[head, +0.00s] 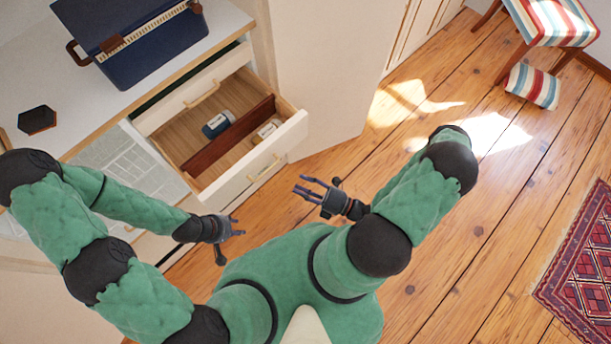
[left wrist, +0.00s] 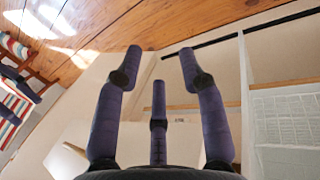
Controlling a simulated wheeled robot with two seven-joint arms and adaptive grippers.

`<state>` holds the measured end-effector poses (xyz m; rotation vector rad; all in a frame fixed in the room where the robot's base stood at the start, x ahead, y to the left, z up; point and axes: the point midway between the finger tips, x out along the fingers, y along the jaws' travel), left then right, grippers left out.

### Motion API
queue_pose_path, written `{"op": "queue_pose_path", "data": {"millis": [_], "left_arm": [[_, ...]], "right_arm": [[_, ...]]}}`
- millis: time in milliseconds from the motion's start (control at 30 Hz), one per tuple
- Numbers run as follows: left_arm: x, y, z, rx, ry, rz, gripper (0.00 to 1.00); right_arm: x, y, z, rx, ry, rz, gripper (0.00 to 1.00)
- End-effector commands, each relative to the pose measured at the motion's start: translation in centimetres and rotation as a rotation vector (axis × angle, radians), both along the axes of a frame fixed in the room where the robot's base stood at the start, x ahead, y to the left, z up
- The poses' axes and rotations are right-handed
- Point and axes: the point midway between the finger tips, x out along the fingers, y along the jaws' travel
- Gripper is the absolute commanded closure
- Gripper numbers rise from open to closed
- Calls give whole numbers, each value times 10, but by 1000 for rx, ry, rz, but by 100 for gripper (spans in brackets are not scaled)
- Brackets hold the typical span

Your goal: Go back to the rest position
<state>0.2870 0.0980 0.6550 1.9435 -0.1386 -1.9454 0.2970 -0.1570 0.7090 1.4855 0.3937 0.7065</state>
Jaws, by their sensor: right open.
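My left gripper (head: 236,228) is in front of the dresser, low beside the open drawer and my body. In the left wrist view its fingers (left wrist: 160,68) are spread apart with nothing between them. My right gripper (head: 312,188) is raised in front of my body, to the right of the left one. Its fingers are apart and empty. Both arms are bent at the elbow, and neither gripper visibly touches anything.
An open drawer (head: 294,134) holds a dark blue jar (head: 217,124) and a yellow-labelled item (head: 266,131), split by a brown divider. A blue box (head: 150,50) and black hexagon (head: 37,120) sit on top. Wooden floor (head: 430,250) is clear at right; a rug (head: 585,260) lies beyond.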

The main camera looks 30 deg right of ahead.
Motion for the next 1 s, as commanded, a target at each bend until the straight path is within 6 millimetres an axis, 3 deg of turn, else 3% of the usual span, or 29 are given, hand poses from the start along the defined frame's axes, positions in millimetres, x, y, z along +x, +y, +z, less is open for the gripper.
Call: {"op": "queue_pose_path", "data": {"millis": [767, 867, 1000], "left_arm": [[0, 0, 0, 0, 0, 0, 60], [0, 0, 0, 0, 0, 0, 60], [0, 0, 0, 0, 0, 0, 60]], "right_arm": [[-5, -3, -1, -5, -1, 6, 56], [-9, 9, -1, -45, -18, 73, 56], [-33, 52, -3, -214, -113, 336, 56]]}}
